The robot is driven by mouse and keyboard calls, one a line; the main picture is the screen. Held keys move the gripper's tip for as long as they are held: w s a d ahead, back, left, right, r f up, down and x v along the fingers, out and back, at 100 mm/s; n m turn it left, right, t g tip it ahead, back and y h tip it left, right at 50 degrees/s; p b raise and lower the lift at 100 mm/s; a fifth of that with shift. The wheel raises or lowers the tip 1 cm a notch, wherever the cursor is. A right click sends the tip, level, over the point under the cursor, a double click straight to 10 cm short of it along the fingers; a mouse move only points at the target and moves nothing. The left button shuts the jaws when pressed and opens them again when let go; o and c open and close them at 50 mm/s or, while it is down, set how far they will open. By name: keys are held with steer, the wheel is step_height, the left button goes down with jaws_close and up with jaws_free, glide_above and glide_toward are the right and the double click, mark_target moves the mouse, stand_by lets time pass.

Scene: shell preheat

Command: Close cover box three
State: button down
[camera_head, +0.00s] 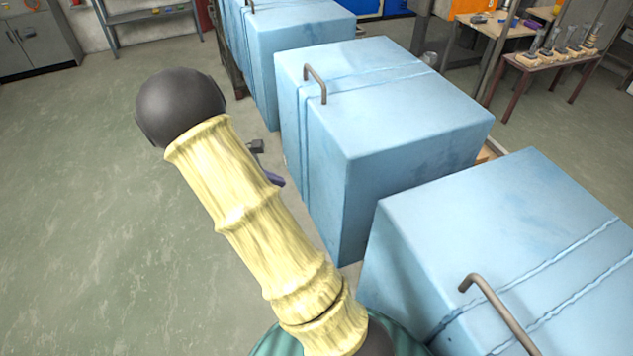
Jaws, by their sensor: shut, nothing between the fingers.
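Three large light-blue boxes stand in a row: a near one (440,240), a middle one (400,110) and a far one (300,30). I see no number on them, so I cannot tell which is box three. Each has a bent metal handle; the near handle (497,312) and middle handle (316,82) show clearly. No raised cover shows on the tops in view; the near box is cut off by the frame. A small dark part beside my yellow-sleeved arm seems to be my gripper (257,147), shut, left of the middle box. Its fingertips are mostly hidden.
The green-grey floor (80,200) on the left is open. A grey cabinet (35,40) and a metal shelf (150,15) stand at the back left. Work tables with small items (550,60) stand at the back right. Narrow gaps separate the boxes.

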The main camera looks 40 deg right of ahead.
stand_by(0.3)
steer(key=p, duration=0.2)
glide_toward(327, 188)
step_height(327, 188, down, 4)
steer(key=d, duration=0.1)
steer(key=d+p, duration=0.1)
steer(key=d, duration=0.1)
steer(key=shift+s+d, duration=0.2)
steer(key=shift+s, duration=0.2)
steer(key=shift+d+f, duration=0.15)
steer(key=shift+d, duration=0.3)
steer(key=shift+s, duration=0.1)
